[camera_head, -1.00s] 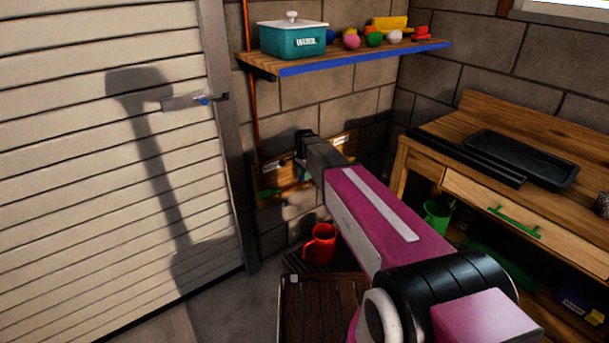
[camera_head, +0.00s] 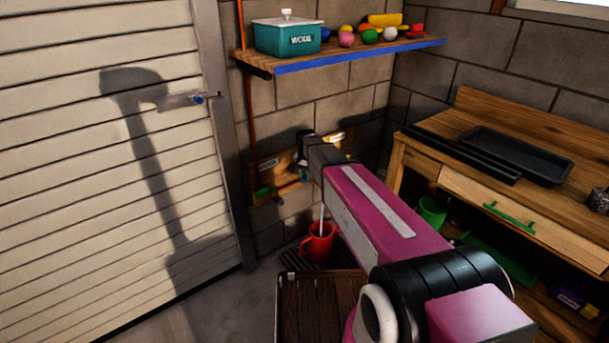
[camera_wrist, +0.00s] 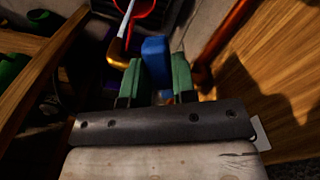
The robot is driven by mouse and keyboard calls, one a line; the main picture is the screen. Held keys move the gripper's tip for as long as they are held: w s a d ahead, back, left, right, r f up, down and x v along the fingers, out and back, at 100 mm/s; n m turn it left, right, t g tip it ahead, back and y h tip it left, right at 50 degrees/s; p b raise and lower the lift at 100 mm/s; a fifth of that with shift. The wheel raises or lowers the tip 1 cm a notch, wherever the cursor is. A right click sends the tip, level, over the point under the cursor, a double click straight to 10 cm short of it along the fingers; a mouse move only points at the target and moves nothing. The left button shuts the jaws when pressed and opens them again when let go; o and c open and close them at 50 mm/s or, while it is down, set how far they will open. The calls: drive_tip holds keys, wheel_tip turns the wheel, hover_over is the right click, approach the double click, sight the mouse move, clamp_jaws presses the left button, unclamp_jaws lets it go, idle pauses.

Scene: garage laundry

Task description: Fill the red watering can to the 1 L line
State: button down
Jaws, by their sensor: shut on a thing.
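The red watering can (camera_head: 318,244) stands upright on a dark slatted grate by the wall. Its rim also shows at the top of the wrist view (camera_wrist: 147,10). A pale stream of water (camera_head: 322,214) runs down into it; the water level and the 1 L line cannot be seen. In the wrist view the stream leaves a brass spout (camera_wrist: 117,52). My gripper (camera_wrist: 154,78) has its green fingers on either side of a blue tap handle (camera_wrist: 156,60) and is shut on it. In the head view my arm hides most of the tap.
A wooden workbench (camera_head: 470,160) with a black tray (camera_head: 515,155) stands at the right. A shelf (camera_head: 345,58) with a teal box (camera_head: 287,36) hangs above. A brown slatted crate (camera_head: 300,305) lies in front of the can. A copper pipe (camera_wrist: 222,45) runs close beside the gripper.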

idle(0.4)
drive_tip(key=c, duration=0.9)
unclamp_jaws()
wheel_tip(320, 180, up, 11)
drive_tip(key=shift+f, duration=0.1)
drive_tip(key=shift+s, duration=0.1)
